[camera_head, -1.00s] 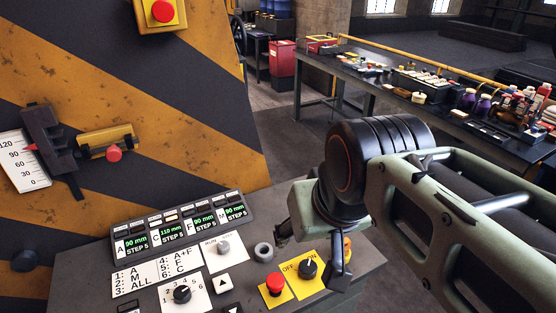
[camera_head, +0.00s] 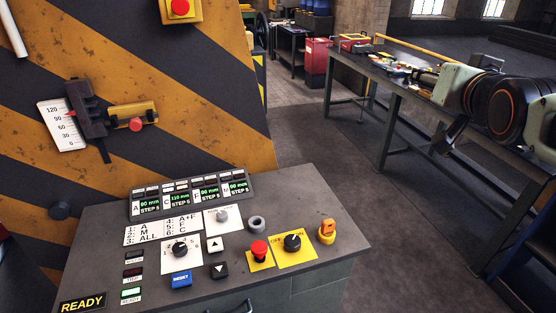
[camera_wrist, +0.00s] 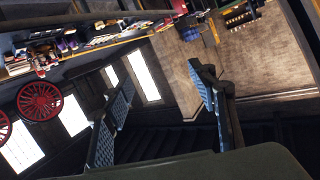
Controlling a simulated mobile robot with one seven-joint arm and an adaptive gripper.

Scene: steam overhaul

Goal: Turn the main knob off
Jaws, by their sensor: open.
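The main knob (camera_head: 292,242) is black and sits on a yellow plate (camera_head: 301,257) on the sloping top of the control console. Part of the plate's OFF/ON lettering shows beside it. I cannot tell the knob's exact setting. My gripper (camera_wrist: 160,75) is open and empty in the wrist view, its two ribbed fingers apart. In the head view my arm is at the upper right, in front of the workbench, well to the right of the knob and apart from it. Nothing covers the knob.
A red mushroom button (camera_head: 260,250) stands left of the knob, and an orange padlock-like item (camera_head: 327,231) right of it. A striped panel (camera_head: 170,60) rises behind the console. A cluttered workbench (camera_head: 390,85) stands at right.

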